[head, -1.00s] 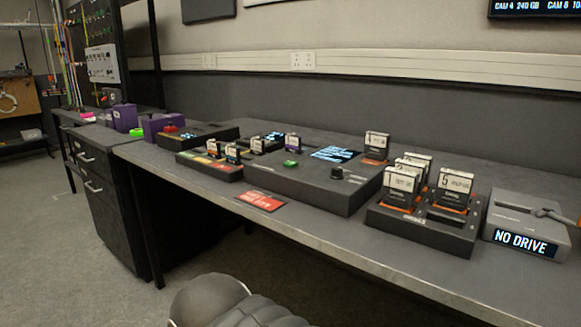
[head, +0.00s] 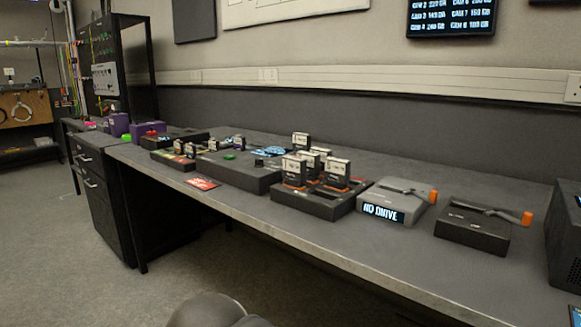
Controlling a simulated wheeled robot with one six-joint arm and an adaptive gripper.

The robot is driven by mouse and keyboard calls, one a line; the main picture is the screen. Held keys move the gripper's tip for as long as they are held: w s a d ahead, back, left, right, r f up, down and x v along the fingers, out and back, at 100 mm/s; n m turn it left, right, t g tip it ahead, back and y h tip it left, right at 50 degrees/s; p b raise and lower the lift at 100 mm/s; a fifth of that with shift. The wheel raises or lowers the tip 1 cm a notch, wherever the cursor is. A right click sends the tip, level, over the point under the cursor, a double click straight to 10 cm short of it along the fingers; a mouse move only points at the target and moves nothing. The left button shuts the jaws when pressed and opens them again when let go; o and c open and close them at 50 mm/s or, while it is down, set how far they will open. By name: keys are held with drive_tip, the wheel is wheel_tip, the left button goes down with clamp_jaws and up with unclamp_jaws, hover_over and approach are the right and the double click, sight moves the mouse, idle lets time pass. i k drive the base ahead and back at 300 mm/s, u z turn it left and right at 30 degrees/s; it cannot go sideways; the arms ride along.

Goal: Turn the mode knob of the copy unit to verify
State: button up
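The copy unit (head: 252,182) is a wide, dark grey box on the bench, left of the picture's middle. A small black mode knob (head: 259,163) stands on its top near the right front. Its setting and labels are too small to read. A green button (head: 229,155) is to the left of the knob, and a lit screen (head: 268,149) lies behind it, partly hidden by upright drives. My gripper is not in view; only a rounded grey part of my own body shows at the bottom edge.
A dark dock (head: 312,206) with several upright drives stands right of the copy unit. Further right are a grey "NO DRIVE" unit (head: 391,205) and a dark box (head: 472,228), both with orange-tipped levers. A red card (head: 202,184) lies at the bench's front edge.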

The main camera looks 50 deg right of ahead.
sight(259, 161)
drive_tip(key=k, duration=0.25)
drive_tip(key=z, duration=0.85)
